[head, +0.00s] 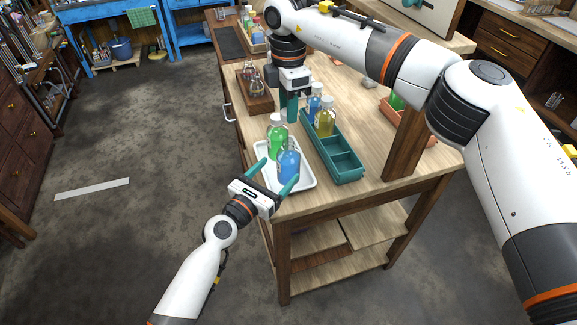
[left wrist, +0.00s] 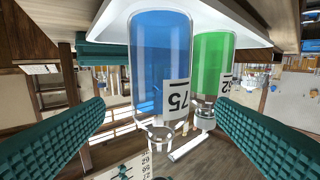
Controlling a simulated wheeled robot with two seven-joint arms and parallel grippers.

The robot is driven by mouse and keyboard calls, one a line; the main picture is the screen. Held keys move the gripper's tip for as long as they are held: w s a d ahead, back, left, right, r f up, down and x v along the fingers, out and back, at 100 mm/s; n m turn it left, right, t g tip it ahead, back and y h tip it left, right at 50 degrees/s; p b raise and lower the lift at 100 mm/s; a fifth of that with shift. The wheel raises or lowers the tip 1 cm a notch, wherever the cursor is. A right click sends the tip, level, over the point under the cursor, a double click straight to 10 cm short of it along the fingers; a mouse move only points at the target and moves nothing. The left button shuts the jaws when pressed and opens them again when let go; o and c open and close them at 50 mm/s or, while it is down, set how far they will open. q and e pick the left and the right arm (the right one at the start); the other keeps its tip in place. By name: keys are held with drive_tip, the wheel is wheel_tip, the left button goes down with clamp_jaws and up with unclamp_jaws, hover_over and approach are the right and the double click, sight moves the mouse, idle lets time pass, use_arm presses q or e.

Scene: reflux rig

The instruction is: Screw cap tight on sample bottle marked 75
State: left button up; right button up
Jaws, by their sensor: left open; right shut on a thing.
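The sample bottle marked 75 (head: 288,163) holds blue liquid and stands upright on a white tray (head: 306,183). In the left wrist view, which is upside down, its 75 label and clear neck (left wrist: 160,128) show, and I see no cap on it. My left gripper (head: 274,174) is open, its teal fingers reaching toward either side of this bottle without closing on it. My right gripper (head: 289,109) points down above the table behind the tray. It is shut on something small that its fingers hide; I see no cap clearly.
A green bottle (head: 275,145) stands on the tray close behind bottle 75. A teal divided rack (head: 342,165) with blue and yellow bottles is just right of the tray. A wooden holder with glassware (head: 254,97) is behind. A wooden post (head: 405,145) rises at right.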

use_arm(q)
drive_tip(key=shift+x, duration=2.75)
drive_tip(key=c, duration=1.5)
use_arm(e)
hover_over(288, 141)
drive_tip(key=shift+f, duration=2.45)
